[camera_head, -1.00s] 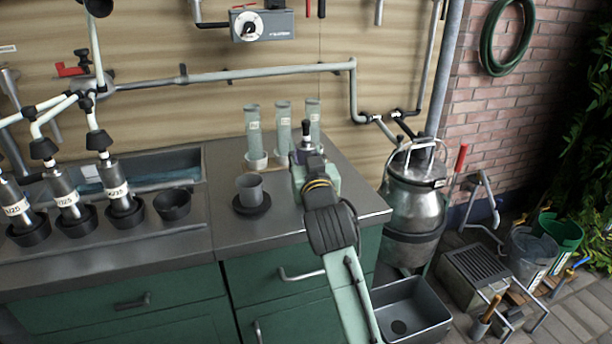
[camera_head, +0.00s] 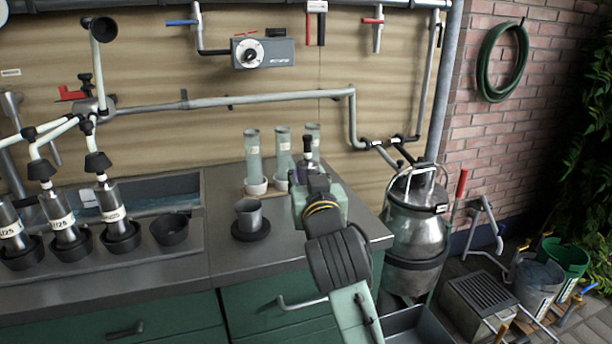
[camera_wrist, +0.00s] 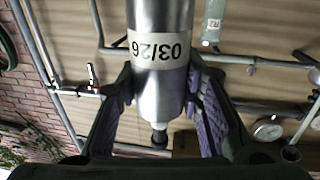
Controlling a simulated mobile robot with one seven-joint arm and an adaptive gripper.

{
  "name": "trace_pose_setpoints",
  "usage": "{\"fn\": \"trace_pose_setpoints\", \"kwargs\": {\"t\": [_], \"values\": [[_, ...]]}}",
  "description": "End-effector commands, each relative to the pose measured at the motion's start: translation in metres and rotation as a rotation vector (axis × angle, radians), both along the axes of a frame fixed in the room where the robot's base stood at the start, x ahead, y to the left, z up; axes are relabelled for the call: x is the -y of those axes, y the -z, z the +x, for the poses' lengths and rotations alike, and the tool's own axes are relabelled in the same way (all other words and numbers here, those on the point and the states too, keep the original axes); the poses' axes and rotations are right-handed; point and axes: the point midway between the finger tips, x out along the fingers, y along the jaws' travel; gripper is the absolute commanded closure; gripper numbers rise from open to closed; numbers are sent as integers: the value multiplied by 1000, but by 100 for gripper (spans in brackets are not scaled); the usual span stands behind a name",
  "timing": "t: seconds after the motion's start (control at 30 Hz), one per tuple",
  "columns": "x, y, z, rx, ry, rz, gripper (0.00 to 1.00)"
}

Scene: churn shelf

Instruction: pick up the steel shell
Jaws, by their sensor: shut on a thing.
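The steel shell (camera_wrist: 160,75) is a shiny metal cylinder with a pale label reading 03/26, seen upside down in the wrist view. It narrows to a dark-tipped stem at the lower end of that picture. My gripper (camera_wrist: 160,100) has its purple-padded fingers closed on both sides of it. In the head view my gripper (camera_head: 307,175) is over the right part of the counter, and only a dark-tipped end of the shell shows above it; the rest is hidden by my wrist.
Several labelled shells (camera_head: 110,202) stand in dark cups at left. A grey cup (camera_head: 249,214) sits on a black base left of my gripper, with pale tubes (camera_head: 253,155) behind. A milk can (camera_head: 417,228) stands right of the counter (camera_head: 225,235). A pipe (camera_head: 260,99) crosses the wall.

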Motion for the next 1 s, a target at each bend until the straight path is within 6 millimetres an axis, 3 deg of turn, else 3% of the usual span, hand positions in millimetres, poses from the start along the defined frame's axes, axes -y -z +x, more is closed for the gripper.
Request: {"fn": "trace_pose_setpoints", "kwargs": {"t": [0.2, 0.37, 0.8, 1.0], "values": [[3, -3, -57, 7, 0, -1, 100], [4, 2, -62, 5, -1, -5, 100], [5, -8, -99, 4, -1, 1, 100], [6, -10, -105, 1, 0, 2, 100]]}}
